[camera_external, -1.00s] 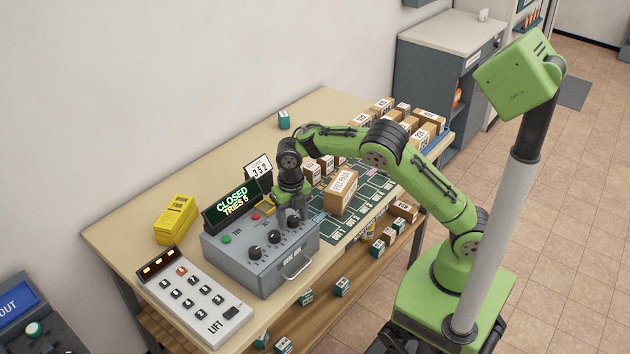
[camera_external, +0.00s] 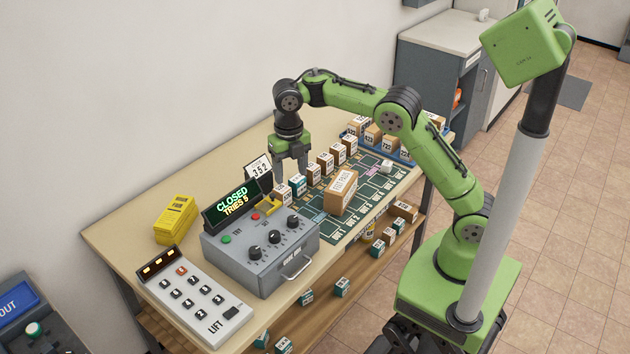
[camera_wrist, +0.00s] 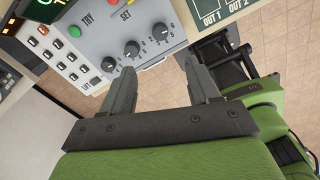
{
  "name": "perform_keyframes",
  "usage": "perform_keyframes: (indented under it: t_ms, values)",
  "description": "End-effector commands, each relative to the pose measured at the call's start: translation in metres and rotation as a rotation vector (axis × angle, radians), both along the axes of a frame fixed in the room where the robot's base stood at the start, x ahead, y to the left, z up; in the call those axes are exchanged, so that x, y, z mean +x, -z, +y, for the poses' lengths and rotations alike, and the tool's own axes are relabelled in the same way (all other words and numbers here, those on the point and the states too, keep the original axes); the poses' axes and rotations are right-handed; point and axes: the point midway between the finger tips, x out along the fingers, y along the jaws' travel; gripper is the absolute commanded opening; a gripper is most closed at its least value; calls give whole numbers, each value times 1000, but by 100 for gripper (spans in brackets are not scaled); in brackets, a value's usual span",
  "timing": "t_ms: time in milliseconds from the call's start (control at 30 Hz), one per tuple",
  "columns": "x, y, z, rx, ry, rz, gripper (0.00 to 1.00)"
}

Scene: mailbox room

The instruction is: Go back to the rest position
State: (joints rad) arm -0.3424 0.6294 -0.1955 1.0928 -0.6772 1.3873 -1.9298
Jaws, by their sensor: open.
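My gripper (camera_external: 291,166) points down above the table, behind the grey dial box and over the left end of the row of small boxes. Its two fingers are apart with nothing between them. In the wrist view my gripper (camera_wrist: 160,82) also shows two separated, empty fingers. The grey dial box (camera_external: 262,262) has several black knobs, a green button and a red button. Its display (camera_external: 235,201) reads CLOSED, TRIES 5. The knobs also show in the wrist view (camera_wrist: 131,49). My arm is bent and raised over the table.
A row of small boxes (camera_external: 325,163) and a larger brown carton (camera_external: 341,190) stand on the table near a green marked mat (camera_external: 385,187). A white LIFT keypad (camera_external: 196,297) and a yellow block (camera_external: 176,219) are at the left. A number card (camera_external: 258,169) stands behind the display.

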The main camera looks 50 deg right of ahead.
Motion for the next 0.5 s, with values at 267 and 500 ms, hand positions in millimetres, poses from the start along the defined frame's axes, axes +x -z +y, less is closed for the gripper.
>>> perform_keyframes:
  t_ms: [267, 500]
  values:
    - [-2, -4, -2, 8, 36, -6, 61]
    - [-71, -74, -52, 186, 860, -64, 61]
